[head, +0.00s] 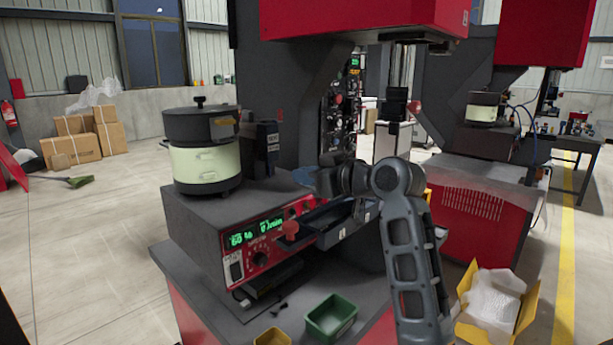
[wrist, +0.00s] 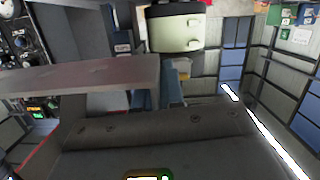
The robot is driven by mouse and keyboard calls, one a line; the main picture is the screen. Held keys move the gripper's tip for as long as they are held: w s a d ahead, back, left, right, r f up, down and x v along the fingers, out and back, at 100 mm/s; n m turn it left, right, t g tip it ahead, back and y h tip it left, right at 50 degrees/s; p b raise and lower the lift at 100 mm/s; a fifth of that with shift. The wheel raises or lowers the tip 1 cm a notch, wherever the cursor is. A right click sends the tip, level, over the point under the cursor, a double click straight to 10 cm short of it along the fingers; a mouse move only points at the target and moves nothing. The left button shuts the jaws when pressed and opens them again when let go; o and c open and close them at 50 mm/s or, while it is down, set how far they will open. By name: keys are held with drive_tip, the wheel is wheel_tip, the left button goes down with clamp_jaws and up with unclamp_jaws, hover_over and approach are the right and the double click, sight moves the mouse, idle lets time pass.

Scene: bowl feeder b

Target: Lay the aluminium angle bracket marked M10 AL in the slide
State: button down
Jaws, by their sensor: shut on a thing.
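My gripper (head: 322,182) is at the end of my bent arm, over the right part of the feeder's grey top; its fingertips are small and hard to make out there. In the wrist view a plain grey-brown flat piece (wrist: 80,76), seen close up, crosses the left half. It looks like the angle bracket held in my shut jaws, but no M10 AL marking is readable and its other flange does not show clearly. A dark blue tray-like slide (head: 345,222) with a white label sits at the feeder's front right, below my gripper and partly behind my arm.
A cream-and-black bowl (head: 205,165) stands on the feeder (head: 190,212), left of my gripper; it also shows in the wrist view (wrist: 176,30). A green bin (head: 331,316) and a yellow bin (head: 272,338) stand in front.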

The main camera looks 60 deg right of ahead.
drive_tip(key=b, duration=0.4)
hover_over(307, 215)
drive_tip(key=s+a, duration=0.2)
drive_tip(key=a, duration=0.1)
drive_tip(key=shift+w+f, duration=0.1)
drive_tip(key=shift+f, duration=2.8)
drive_tip(key=shift+f+b, duration=1.25)
drive_tip(key=shift+f, duration=0.4)
drive_tip(key=c, duration=1.2)
unclamp_jaws()
drive_tip(key=shift+o, duration=0.2)
drive_tip(key=b+v, duration=0.1)
drive_tip(key=v, duration=0.6)
drive_tip(key=shift+s+r, duration=0.15)
drive_tip(key=shift+s, duration=0.2)
drive_tip(key=shift+a, duration=0.1)
